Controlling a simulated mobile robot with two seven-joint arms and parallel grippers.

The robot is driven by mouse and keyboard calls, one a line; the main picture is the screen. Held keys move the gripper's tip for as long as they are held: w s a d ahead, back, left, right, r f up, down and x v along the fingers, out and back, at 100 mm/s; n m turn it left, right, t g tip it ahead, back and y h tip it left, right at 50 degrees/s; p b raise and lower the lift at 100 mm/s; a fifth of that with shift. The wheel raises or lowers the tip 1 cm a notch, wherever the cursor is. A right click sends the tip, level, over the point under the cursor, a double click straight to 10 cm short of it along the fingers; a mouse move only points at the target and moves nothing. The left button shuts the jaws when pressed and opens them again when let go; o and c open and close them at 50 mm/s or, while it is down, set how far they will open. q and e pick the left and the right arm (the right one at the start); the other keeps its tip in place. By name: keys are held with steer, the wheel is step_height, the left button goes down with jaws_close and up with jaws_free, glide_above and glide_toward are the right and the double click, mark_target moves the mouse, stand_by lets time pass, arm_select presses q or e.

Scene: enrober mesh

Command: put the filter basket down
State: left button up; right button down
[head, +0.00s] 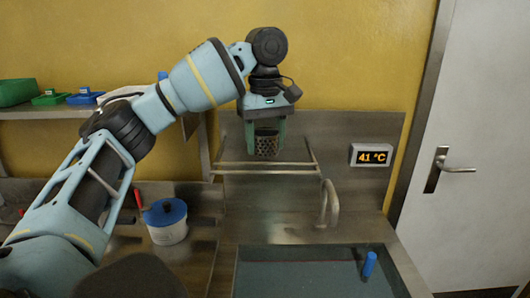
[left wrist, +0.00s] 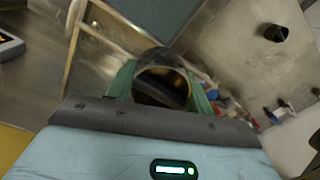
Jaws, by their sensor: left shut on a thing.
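The filter basket (head: 266,143) is a small, dark, perforated cup. My left gripper (head: 266,140) is shut on it, with one green finger on each side. The basket hangs upright over or in front of the wire rack above the sink; I cannot tell its exact height over the rack. In the left wrist view the basket (left wrist: 162,84) shows its round open mouth between the green fingers (left wrist: 162,82). Its underside is hidden there. My right gripper is not in view.
The wire rack (head: 262,164) is fixed to the steel backsplash. Below are a curved tap (head: 329,203) and a sink (head: 310,278) with a blue object (head: 369,264). A display (head: 371,155) reads 41 °C.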

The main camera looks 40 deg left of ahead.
mark_target(265, 152)
arm_select(q)
steer(key=shift+w+a, duration=0.25)
steer(key=shift+a, duration=0.05)
steer(key=shift+f, duration=1.75)
steer(key=shift+f, duration=0.1)
steer(key=o, duration=1)
steer(key=shift+o, duration=0.2)
step_height(265, 152, up, 12)
